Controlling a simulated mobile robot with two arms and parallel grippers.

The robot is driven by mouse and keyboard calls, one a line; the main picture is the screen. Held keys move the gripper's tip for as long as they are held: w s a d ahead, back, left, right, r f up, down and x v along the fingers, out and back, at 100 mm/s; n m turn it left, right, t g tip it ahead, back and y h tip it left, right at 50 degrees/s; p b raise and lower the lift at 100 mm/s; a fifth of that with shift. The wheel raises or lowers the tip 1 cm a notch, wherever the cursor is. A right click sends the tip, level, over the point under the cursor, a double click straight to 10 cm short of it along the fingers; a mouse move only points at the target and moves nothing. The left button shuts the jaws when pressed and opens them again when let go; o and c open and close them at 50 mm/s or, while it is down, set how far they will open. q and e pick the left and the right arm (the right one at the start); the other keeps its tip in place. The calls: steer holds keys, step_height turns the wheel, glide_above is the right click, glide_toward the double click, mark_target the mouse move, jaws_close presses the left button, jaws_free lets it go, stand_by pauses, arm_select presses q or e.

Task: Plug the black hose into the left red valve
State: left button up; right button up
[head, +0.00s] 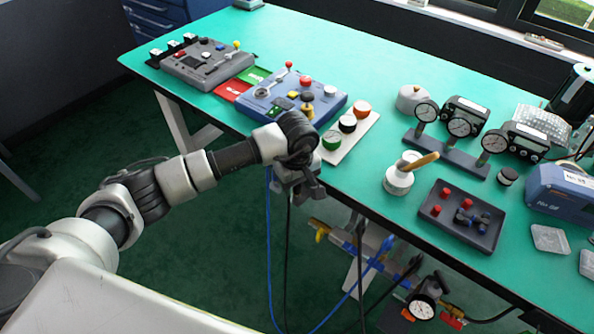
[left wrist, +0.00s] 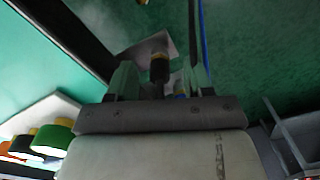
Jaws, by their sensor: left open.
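My left gripper (head: 303,192) is at the table's front edge, just below the row of round buttons. In the left wrist view its two fingers (left wrist: 160,80) are open. A dark cylindrical end with a yellow band (left wrist: 159,66) shows between them; I cannot tell whether they touch it or whether it is the hose's end. The black hose (head: 287,265) hangs below the gripper toward the floor. Under the table are a pressure gauge (head: 421,308) and red-orange parts (head: 451,321); I cannot tell which is the left red valve. My right gripper is not in view.
A blue hose (head: 268,235) hangs beside the black one and shows in the left wrist view (left wrist: 204,40). A yellow-handled fitting (head: 320,229) sits under the green table (head: 380,65). On top are a blue control box (head: 325,107), gauges (head: 460,127) and a dark tray (head: 430,212).

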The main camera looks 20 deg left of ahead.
arm_select(q)
steer(key=shift+f, duration=0.6)
jaws_close()
